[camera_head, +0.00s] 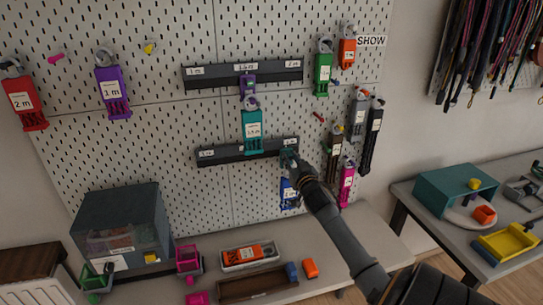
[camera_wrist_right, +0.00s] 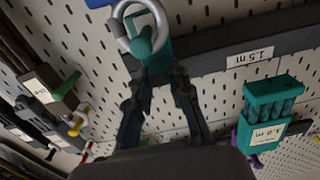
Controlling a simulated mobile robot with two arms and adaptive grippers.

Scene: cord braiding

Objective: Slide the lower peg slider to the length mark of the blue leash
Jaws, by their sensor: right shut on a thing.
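The lower rail (camera_head: 230,154) is a dark bar on the pegboard with small white length labels. In the right wrist view the picture is upside down and the rail (camera_wrist_right: 215,50) shows a label (camera_wrist_right: 250,56) that seems to read 1.5 m. My right gripper (camera_head: 289,156) is at the rail's right end, shut on the teal peg slider (camera_wrist_right: 145,47). A metal ring (camera_wrist_right: 121,32) hangs around the peg. The blue leash (camera_head: 289,194) hangs just below the gripper, partly hidden by my arm; its label is unreadable here. My left gripper is not in view.
A teal leash (camera_head: 252,130) hangs over the middle of the lower rail. The upper rail (camera_head: 215,77) carries a purple piece (camera_head: 248,88). Brown, black and magenta (camera_head: 347,183) leashes hang close right. A table with bins lies below.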

